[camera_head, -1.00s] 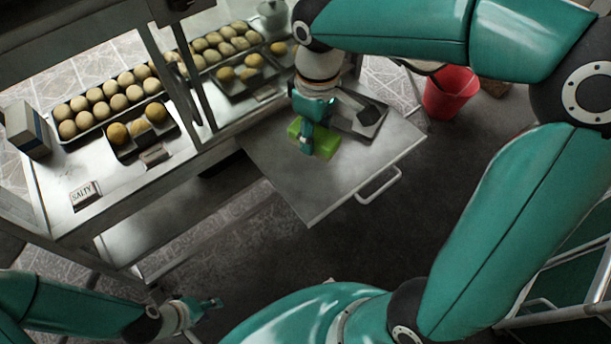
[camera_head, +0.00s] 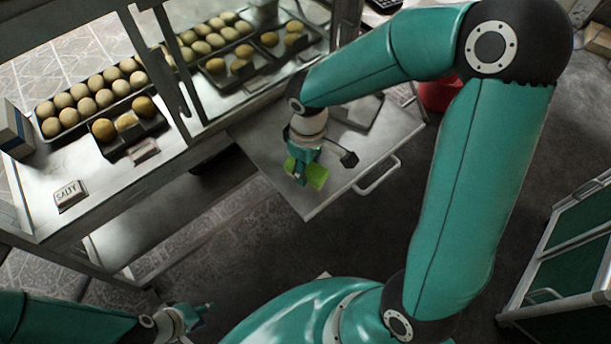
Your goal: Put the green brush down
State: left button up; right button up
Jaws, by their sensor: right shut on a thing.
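The green brush (camera_head: 317,177) is at the near part of a grey metal side shelf (camera_head: 262,152). My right gripper (camera_head: 301,178) is shut on the green brush, with its fingers pointing down around it. Whether the brush touches the shelf or hangs just above it, I cannot tell. My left gripper (camera_head: 203,309) is at the bottom left, low and far from the brush. It is small and seen side-on, so its jaws are unclear.
A dark tray (camera_head: 362,112) lies on the shelf behind the gripper. A handle (camera_head: 378,176) runs along the shelf's right edge. The counter at left holds trays of round buns (camera_head: 105,92) and a "SALTY" sign (camera_head: 70,194). A red bucket (camera_head: 438,94) is partly hidden behind my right arm.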

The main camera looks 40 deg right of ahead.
jog(key=shift+f+b, duration=0.35)
jog(key=shift+f, duration=1.35)
jog(key=shift+f, duration=0.2)
jog(key=o, duration=1)
jog(key=shift+r, duration=0.1)
jog(key=shift+r, duration=0.25)
notch_tip(320, 180, up, 12)
jog(key=p, duration=0.3)
jog(key=shift+f, duration=0.15)
